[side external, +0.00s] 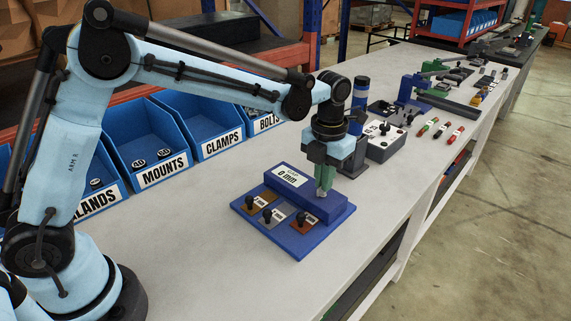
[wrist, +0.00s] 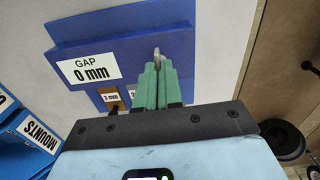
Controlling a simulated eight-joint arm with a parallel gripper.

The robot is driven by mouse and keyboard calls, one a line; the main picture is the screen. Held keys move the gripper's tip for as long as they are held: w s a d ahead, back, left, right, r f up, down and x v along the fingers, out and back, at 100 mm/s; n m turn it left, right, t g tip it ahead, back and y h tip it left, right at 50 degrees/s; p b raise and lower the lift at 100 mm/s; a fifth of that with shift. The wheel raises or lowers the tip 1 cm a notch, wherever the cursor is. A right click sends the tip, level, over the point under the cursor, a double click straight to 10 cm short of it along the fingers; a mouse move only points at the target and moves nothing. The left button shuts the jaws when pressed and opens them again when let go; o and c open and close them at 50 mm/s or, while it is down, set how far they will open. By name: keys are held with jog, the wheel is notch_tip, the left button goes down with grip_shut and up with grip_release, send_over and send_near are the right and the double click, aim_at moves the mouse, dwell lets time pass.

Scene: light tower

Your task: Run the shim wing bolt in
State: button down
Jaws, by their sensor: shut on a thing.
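The blue fixture (side external: 262,228) sits on the bench, with a raised block at its back. The block's label (side external: 290,177) reads 0 mm; in the wrist view the label (wrist: 88,69) reads GAP 0 mm. My gripper (side external: 322,187) points down at the block's right end. Its green fingers (wrist: 156,78) are shut on a small grey metal piece, the wing bolt (wrist: 156,54), at their tips. The fingers hide most of the bolt, and I cannot tell how deep it sits. Several shim plates with black knobs, including a brown one (side external: 258,202), lie on the fixture's front.
Blue bins (side external: 150,150) marked MOUNTS, CLAMPS and BOLTS line the back left. A grey box with a black knob (side external: 385,140) and a dark blue post (side external: 358,105) stand behind my gripper. The bench in front of the bins is clear.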

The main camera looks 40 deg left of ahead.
jog(key=shift+r, duration=0.1)
jog(key=c, duration=1.3)
grip_release()
notch_tip(320, 180, up, 12)
